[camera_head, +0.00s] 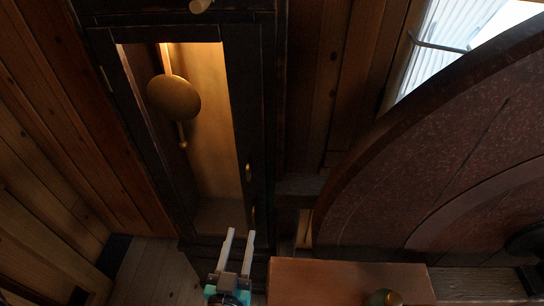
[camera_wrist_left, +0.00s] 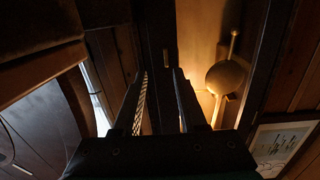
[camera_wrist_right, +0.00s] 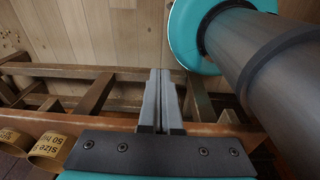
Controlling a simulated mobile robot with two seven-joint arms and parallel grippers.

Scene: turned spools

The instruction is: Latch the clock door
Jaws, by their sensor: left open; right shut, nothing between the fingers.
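The tall dark clock case (camera_head: 262,120) stands left of centre in the head view. Its framed door surrounds a lit opening, with a round brass pendulum (camera_head: 174,97) inside. The pendulum also shows in the left wrist view (camera_wrist_left: 226,77). Two small brass fittings (camera_head: 248,172) sit on the door's right side; I cannot tell which is the latch, or whether the door is fully closed. My left gripper (camera_head: 238,234) is open and empty, below the fittings, pointing up toward the case. My right gripper (camera_wrist_right: 160,75) is shut and empty, away from the clock.
A wooden box or cabinet top (camera_head: 345,280) with a brass knob stands right of my left gripper. A large curved dark red wheel (camera_head: 430,160) fills the right side. In the right wrist view, a wooden rack (camera_wrist_right: 95,95) and labelled spools (camera_wrist_right: 50,148) lie near my right gripper.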

